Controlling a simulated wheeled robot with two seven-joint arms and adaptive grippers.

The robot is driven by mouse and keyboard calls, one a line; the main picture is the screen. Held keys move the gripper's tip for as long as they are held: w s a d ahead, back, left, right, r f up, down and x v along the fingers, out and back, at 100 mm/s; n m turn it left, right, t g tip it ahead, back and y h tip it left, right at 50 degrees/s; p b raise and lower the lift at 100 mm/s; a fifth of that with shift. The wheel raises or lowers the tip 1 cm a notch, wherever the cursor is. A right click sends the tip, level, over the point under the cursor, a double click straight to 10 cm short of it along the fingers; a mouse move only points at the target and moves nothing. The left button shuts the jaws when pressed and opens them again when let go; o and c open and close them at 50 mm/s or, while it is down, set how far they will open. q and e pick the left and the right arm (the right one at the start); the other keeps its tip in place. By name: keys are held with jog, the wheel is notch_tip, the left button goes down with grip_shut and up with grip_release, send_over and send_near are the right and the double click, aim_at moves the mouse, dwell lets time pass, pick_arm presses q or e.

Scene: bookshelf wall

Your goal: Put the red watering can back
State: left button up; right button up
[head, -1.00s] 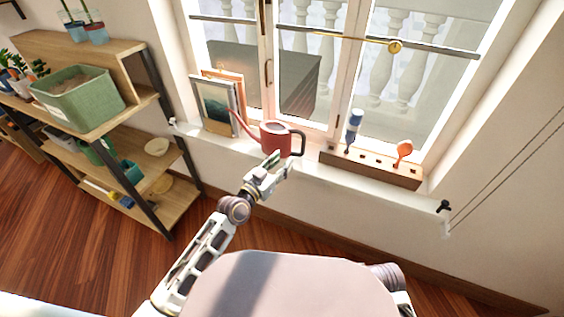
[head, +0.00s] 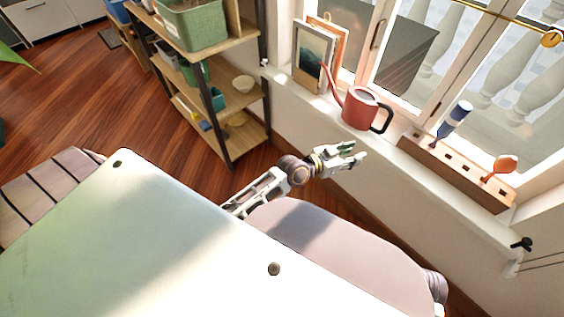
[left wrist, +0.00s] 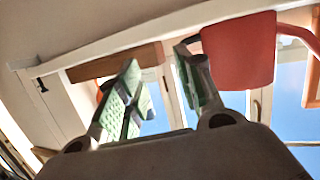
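The red watering can (head: 360,108) stands upright on the white window sill (head: 402,158), its spout toward the framed pictures and its dark handle to the right. My left gripper (head: 352,153) is in front of the sill and below the can, apart from it. Its two green-padded fingers are spread with nothing between them. In the left wrist view the fingers (left wrist: 162,68) are also apart, and the red can (left wrist: 240,50) shows beyond the right finger. My right gripper is not in view.
Framed pictures (head: 312,62) lean left of the can. A wooden tool holder (head: 460,172) with a blue-handled tool and an orange one is to its right. A shelf (head: 232,75) stands at the left of the sill.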

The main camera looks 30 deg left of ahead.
pick_arm(q)
jog(key=s+a+f+n+g+y, duration=0.1)
jog(key=s+a+f+g+y, duration=0.1)
jog(key=s, duration=0.6)
jog(key=s+a+f+n+g+y, duration=0.1)
jog(key=s+a+f+g+y, duration=0.1)
jog(key=s+a+f+g, duration=0.3)
jog(key=s+a+f+n+g+y, duration=0.1)
jog(key=s+a+f+g+y, duration=0.2)
jog(key=s+f, duration=0.6)
jog(key=s+a, duration=0.2)
jog(key=s, duration=0.1)
jog(key=shift+n, duration=0.3)
jog(key=shift+w+d, duration=0.15)
jog(key=shift+d, duration=0.05)
